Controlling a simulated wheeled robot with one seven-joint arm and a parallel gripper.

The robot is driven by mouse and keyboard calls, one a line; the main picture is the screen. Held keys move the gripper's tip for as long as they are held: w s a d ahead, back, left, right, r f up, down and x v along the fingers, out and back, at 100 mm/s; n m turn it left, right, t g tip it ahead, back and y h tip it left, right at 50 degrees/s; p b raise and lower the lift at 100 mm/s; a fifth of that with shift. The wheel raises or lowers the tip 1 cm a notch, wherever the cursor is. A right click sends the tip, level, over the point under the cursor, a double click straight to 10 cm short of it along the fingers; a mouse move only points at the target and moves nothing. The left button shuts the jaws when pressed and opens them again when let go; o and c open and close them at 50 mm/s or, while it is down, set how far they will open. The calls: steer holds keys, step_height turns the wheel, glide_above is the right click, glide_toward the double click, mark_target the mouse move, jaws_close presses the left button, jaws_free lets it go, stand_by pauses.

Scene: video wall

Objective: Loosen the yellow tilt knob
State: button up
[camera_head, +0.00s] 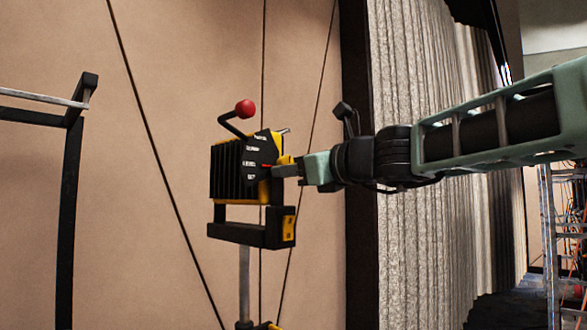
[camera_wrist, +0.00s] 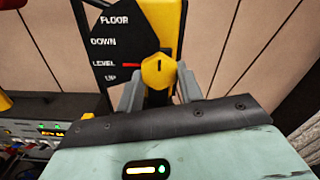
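The yellow tilt knob (camera_wrist: 158,71) sits on the side of the black and yellow lamp head, beside a black label plate (camera_wrist: 112,47) reading FLOOR, DOWN, LEVEL and UP. A red pointer mark by the knob lines up with LEVEL. In the head view the lamp head (camera_head: 228,172) stands on a grey pole, and my gripper (camera_head: 284,171) reaches it from the right.
A red ball on a bent black lever (camera_head: 245,109) rises above the lamp head. A black frame (camera_head: 70,200) stands at left. Pleated grey curtain (camera_head: 410,90) and a ladder (camera_head: 552,240) are at right. A panel with lit displays (camera_wrist: 50,132) shows at lower left in the wrist view.

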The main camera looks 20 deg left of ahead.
stand_by(0.3)
steer(key=n+b, duration=0.3)
steer(key=n, duration=0.5)
steer(key=n+b, duration=0.3)
steer(key=n, duration=0.5)
steer(key=n+b, duration=0.3)
steer(key=n, duration=0.4)
steer(key=shift+w+r+n+b, duration=0.1)
steer(key=shift+r+n+b, duration=0.25)
steer(key=shift+n+b, duration=0.05)
stand_by(0.4)
steer(key=o, duration=1)
steer(key=shift+d, duration=0.15)
